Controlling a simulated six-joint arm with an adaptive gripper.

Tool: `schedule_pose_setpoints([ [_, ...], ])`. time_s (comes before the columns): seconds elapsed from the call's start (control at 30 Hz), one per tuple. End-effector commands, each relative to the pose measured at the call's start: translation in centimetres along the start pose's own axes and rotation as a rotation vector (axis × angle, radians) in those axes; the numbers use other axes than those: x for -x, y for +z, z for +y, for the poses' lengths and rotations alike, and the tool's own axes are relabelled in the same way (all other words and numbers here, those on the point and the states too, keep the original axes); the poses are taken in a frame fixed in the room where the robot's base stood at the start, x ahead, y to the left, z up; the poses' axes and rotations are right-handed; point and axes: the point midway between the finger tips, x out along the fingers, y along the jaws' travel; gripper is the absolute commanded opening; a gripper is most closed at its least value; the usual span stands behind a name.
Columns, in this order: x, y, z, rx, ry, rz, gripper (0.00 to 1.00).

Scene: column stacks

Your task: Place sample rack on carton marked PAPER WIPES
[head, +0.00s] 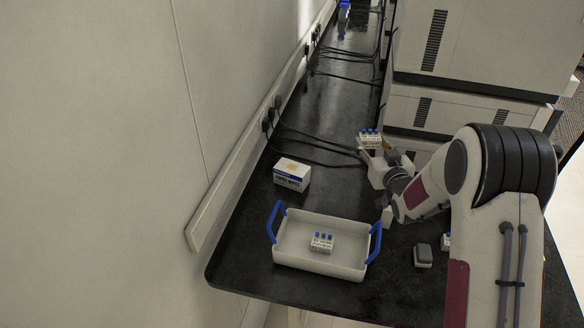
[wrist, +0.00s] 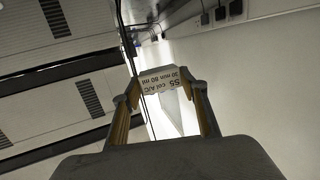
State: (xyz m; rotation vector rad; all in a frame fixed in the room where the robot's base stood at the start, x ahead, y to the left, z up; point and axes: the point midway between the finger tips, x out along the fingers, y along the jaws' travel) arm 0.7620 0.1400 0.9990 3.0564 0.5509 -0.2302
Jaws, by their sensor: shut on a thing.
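My gripper (head: 380,146) is shut on a white sample rack (head: 370,138) with blue-capped vials, held up at the right of the bench. In the wrist view the rack (wrist: 166,78) sits between both fingertips, with a printed label "S5 col A/C 30 min 80 ml" upside down. The carton (head: 292,177), white with a blue band and an orange patch on top, stands on the bench left of my gripper; its small print seems to read PAPER WIPES. Its top looks clear. The rack is apart from the carton.
A white tray (head: 287,255) with blue handles holds another blue-capped rack (head: 322,242) at the front. A white open container (head: 376,174) stands below my gripper. A grey-topped block (head: 423,255) is at front right. Cables (head: 318,155) cross behind the carton; the wall is left.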

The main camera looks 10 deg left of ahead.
Motion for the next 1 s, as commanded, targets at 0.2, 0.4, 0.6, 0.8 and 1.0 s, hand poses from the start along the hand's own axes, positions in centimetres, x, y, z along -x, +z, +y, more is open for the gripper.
schedule_pose_setpoints([
  [0.2,-2.8,-0.6,-5.3,0.003,-0.013,0.001,0.14],
  [0.4,-4.7,-1.0,-10.2,0.004,-0.023,0.001,0.14],
  [0.6,-6.0,-1.3,-14.7,0.006,-0.033,0.001,0.14],
  [0.8,-6.7,-1.4,-18.3,0.007,-0.043,0.001,0.14],
  [1.0,-7.2,0.5,-19.1,0.009,-0.044,-0.003,0.14],
])
